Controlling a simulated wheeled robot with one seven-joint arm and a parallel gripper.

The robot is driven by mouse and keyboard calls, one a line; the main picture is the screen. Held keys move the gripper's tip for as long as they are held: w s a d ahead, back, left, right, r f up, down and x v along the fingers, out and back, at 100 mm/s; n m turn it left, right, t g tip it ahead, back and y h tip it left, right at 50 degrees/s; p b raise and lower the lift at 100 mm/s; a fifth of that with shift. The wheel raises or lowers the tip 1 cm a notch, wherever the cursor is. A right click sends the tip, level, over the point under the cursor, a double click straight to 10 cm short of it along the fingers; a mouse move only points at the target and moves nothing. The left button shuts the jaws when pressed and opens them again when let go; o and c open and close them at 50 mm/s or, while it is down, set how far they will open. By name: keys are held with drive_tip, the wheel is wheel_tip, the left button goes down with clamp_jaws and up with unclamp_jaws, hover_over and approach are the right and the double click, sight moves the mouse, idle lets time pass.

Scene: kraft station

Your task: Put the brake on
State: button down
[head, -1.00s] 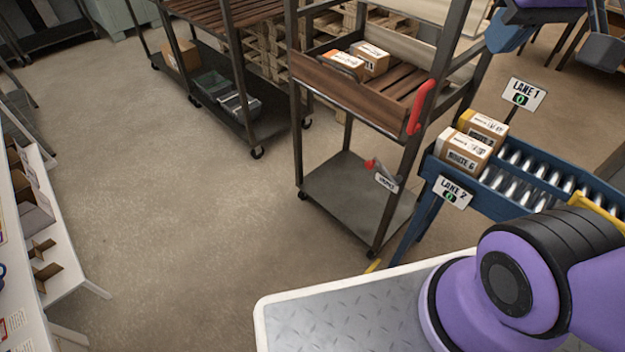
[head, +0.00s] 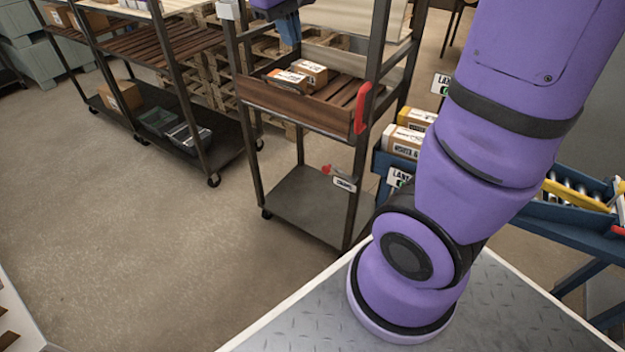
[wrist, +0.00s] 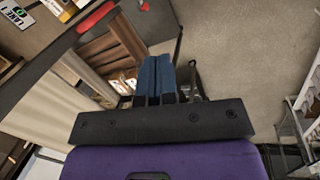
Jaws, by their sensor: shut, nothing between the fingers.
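The dark-framed cart (head: 356,208) stands ahead, with a slatted upper tray and a grey lower shelf. A small red-tipped lever (head: 327,170) sits at the cart's near side above the lower shelf, beside a white label (head: 344,184). The label's words are too small to read. In the wrist view the red tip (wrist: 145,6) shows at the top edge. My gripper (head: 291,38) is at the top of the head view, in front of the cart's upper frame, well above the lever and apart from it. Its blue fingers (wrist: 157,62) are shut and empty in the wrist view.
A red handle (head: 362,108) is on the upper tray's corner post. Boxes (head: 311,72) lie in that tray. A blue roller conveyor (head: 575,212) stands to the right, partly behind my arm. Another rack (head: 190,165) stands left. The floor (head: 150,240) at front left is clear.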

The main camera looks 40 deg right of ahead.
drive_tip(key=w+d+f+n+g+h, duration=0.1)
drive_tip(key=w+d+f+g+h, duration=0.15)
drive_tip(key=w+f, duration=0.6)
drive_tip(key=w+d+f+g+h, duration=0.2)
drive_tip(key=w+f+g+h, duration=0.3)
drive_tip(key=f, duration=0.7)
drive_tip(key=w+d+f+n+h, duration=0.1)
drive_tip(key=w+d+f+h, duration=0.1)
drive_tip(key=w+f, duration=0.7)
drive_tip(key=s+f+n+t+h, duration=0.2)
drive_tip(key=f+h, duration=0.2)
drive_tip(key=f, duration=0.8)
drive_tip(key=s+d+f+n+t+h, duration=0.1)
drive_tip(key=s+f+n+t+h, duration=0.1)
drive_tip(key=f, duration=1.1)
drive_tip(key=s+d+f+n+t+h, duration=0.1)
drive_tip(key=s+f+n+t+h, duration=0.2)
drive_tip(key=f, duration=0.9)
drive_tip(key=s+n+h, duration=0.1)
drive_tip(key=h, duration=0.2)
drive_tip(key=shift+f, duration=0.25)
